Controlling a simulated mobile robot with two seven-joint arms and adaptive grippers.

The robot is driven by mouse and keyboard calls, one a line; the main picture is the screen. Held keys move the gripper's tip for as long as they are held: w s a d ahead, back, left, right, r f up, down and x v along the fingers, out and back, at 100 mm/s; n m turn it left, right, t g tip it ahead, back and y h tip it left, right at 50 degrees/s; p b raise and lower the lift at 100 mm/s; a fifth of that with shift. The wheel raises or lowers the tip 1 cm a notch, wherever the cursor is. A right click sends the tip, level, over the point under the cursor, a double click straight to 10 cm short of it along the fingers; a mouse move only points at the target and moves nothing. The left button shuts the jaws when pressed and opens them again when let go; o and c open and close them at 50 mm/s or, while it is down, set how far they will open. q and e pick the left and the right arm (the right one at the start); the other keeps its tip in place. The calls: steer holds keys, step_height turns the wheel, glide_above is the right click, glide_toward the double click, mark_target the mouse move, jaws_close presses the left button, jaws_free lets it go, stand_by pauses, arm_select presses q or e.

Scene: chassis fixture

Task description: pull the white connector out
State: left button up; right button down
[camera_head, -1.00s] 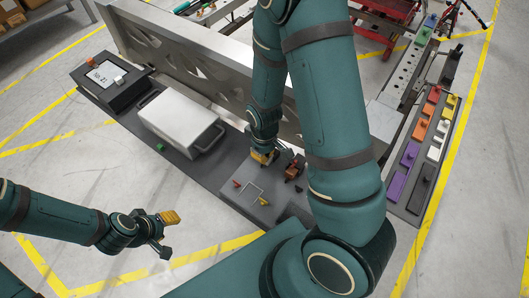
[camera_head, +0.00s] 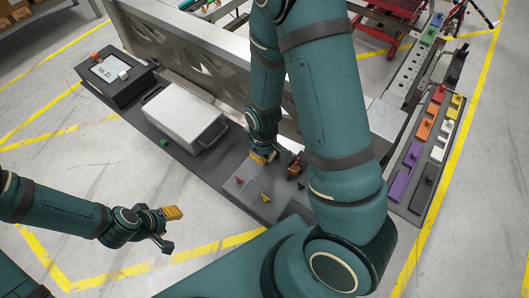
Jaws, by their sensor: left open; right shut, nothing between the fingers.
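A small white connector (camera_head: 124,75) sits at the right side of the black box with the display (camera_head: 115,88), at the far left end of the dark bench. Several white blocks (camera_head: 438,153) also sit on the rack at the right; I cannot tell which white piece is meant. My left gripper (camera_head: 169,229) is open and empty over the floor, in front of the bench and apart from it. My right gripper (camera_head: 263,156) is shut with nothing in it, low over the bench's right part, beside a brown-orange piece (camera_head: 296,168). My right arm partly hides this area.
A white box with handles (camera_head: 185,112) stands mid-bench, with a small green block (camera_head: 164,142) before it. A tall grey metal beam (camera_head: 185,50) runs behind. The rack (camera_head: 420,200) at right holds several coloured blocks. The floor around my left gripper is clear.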

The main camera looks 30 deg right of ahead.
steer(key=shift+s+a, duration=0.25)
steer(key=shift+a, duration=0.2)
stand_by(0.3)
steer(key=c, duration=1.2)
jaws_free()
steer(key=shift+c, duration=0.2)
steer(key=shift+r, duration=0.1)
step_height(320, 180, up, 6)
steer(key=p, duration=0.5)
